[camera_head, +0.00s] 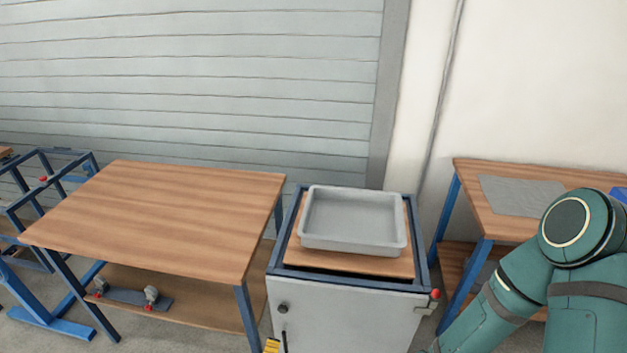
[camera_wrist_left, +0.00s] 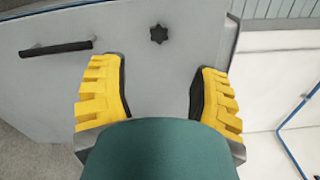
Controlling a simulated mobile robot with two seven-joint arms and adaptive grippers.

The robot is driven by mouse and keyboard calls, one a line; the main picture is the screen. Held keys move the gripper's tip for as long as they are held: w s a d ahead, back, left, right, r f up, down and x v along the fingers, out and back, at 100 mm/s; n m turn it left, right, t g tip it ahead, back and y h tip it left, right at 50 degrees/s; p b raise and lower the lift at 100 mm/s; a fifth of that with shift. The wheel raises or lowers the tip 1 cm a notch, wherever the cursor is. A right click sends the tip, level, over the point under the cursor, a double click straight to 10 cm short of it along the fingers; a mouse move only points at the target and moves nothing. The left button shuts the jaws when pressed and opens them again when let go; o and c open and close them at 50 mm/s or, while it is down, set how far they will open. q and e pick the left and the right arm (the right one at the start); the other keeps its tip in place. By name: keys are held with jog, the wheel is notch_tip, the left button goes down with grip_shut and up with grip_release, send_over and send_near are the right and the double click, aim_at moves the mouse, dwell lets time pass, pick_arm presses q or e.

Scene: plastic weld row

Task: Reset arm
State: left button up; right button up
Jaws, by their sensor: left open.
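My left gripper (camera_wrist_left: 160,80) shows in the left wrist view with its two yellow, black-padded fingers wide apart. Nothing is between the fingertips. It is in front of the grey cabinet door (camera_wrist_left: 140,70), with a black star-shaped knob (camera_wrist_left: 159,34) beyond the gap and a black bar handle (camera_wrist_left: 56,48) to the left. In the head view only a bit of yellow (camera_head: 271,346) shows low by the cabinet front. My teal right arm is at the right edge of the head view; its gripper is out of frame.
A grey empty tray (camera_head: 353,241) sits on the cabinet's wooden top (camera_head: 390,266). A bare wooden table (camera_head: 160,215) stands to the left, with small parts (camera_head: 151,295) on its lower shelf. Another table (camera_head: 510,228) with a grey sheet (camera_head: 522,195) is at right.

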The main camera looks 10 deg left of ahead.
pick_arm(q)
jog(key=s+d+r+m+g+h, duration=0.4)
jog(key=d+m+h, duration=0.4)
jog(key=m, duration=0.1)
jog(key=s+d+r+m+g+h, duration=0.3)
jog(key=d+m+g+h, duration=0.2)
jog(key=d+m+h, duration=0.3)
jog(key=s+m+g+y, duration=0.3)
jog(key=s+m+g, duration=0.85)
jog(key=m, duration=0.35)
jog(key=a+f+m+g+y, duration=0.1)
jog(key=a+m+y, duration=0.45)
jog(key=m, duration=0.25)
jog(key=w+a+r+m+t+y, duration=0.3)
jog(key=w+r+m+t+y, duration=0.1)
jog(key=w+m, duration=0.3)
jog(key=shift+w+r+m+t, duration=0.25)
jog(key=shift+r+m+t, duration=0.35)
jog(key=shift+m, duration=0.4)
jog(key=shift+o, duration=0.2)
